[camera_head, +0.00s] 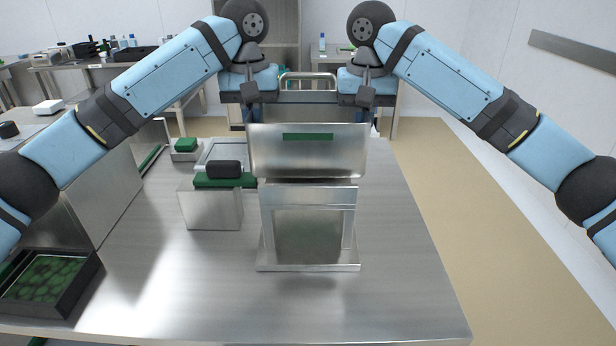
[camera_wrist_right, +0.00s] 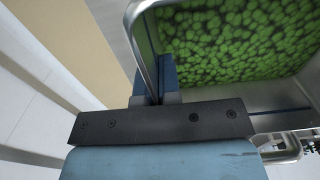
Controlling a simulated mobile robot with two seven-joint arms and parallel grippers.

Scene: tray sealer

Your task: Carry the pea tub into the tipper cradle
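The pea tub (camera_head: 308,160) is a steel tub with a green strip on its front wall. In the right wrist view it is full of green peas (camera_wrist_right: 235,45). It hangs level between my grippers, over the upper part of a steel stand (camera_head: 350,240) that looks like the tipper cradle. The tub hides the stand's top, so I cannot tell whether they touch. My right gripper (camera_head: 366,112) has its blue fingers (camera_wrist_right: 158,88) closed on the bar at the tub's right side. My left gripper (camera_head: 250,112) is at the tub's left side, also closed on it; its fingertips are partly hidden.
A steel box (camera_head: 211,210) with a green piece and a black block on top stands left of the stand. A black crate (camera_head: 85,287) with green contents is at the front left. A small green item (camera_head: 186,145) lies behind. The table's right side is clear.

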